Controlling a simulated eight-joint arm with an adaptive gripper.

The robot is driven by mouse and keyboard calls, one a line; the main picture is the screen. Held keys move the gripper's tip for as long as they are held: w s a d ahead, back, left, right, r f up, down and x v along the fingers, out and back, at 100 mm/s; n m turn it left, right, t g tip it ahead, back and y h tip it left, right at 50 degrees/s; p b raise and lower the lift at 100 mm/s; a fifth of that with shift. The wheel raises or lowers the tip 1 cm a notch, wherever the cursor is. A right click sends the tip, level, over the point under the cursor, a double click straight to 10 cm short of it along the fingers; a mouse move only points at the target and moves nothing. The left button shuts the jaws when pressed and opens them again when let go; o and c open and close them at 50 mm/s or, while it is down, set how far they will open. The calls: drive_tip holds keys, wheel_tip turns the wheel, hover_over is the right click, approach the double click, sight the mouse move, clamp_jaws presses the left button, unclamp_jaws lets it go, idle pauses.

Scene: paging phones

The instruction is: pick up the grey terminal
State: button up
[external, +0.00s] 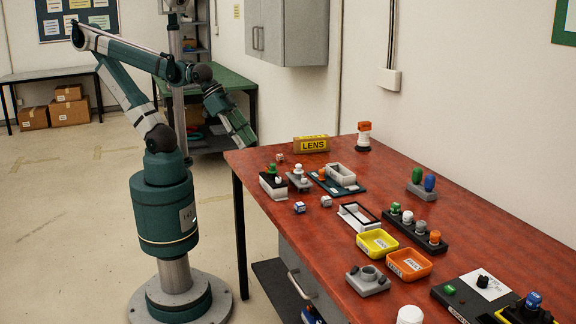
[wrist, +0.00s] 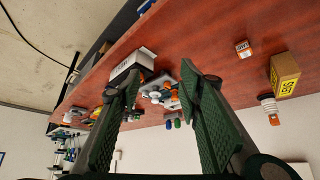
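No single thing is clearly marked as the grey terminal. Grey candidates on the table are a grey block with white-topped pegs (external: 299,182), a small grey cube (external: 326,201), a grey holder with round sockets (external: 369,281) and a grey base under green and blue knobs (external: 423,191). My gripper (external: 246,140) hangs beyond the table's far left corner, apart from all of them. In the wrist view my gripper (wrist: 160,82) has its two green fingers spread with nothing held. Small parts show between and beyond the fingers; the fingers hide some of the table.
A white-and-black box (external: 272,187) stands near the left edge of the red table (external: 240,160). A yellow LENS box (external: 311,144) and orange-white stack (external: 364,136) stand at the back. Yellow (external: 377,243) and orange (external: 408,265) trays lie nearer.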

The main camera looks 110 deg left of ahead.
drive_tip(key=shift+w+r, duration=0.1)
drive_tip(key=shift+r, duration=0.05)
drive_tip(key=w+d+r+m+g+p, duration=0.1)
drive_tip(key=w+r+p, duration=0.15)
drive_tip(key=w, duration=0.25)
drive_tip(key=w+d+r+m+p, duration=0.1)
drive_tip(key=w+r+p, duration=0.1)
drive_tip(key=w+p, duration=0.15)
drive_tip(key=m+g+h+p, duration=0.3)
drive_tip(key=m+p, duration=0.4)
drive_tip(key=p, duration=0.7)
hover_over(326, 202)
drive_tip(key=s+a, duration=0.3)
drive_tip(key=a, duration=0.1)
wheel_tip(326, 202, down, 9)
drive_tip(key=shift+w+a+r, duration=0.1)
drive_tip(key=shift+r, duration=0.05)
drive_tip(key=shift+x, duration=1.25)
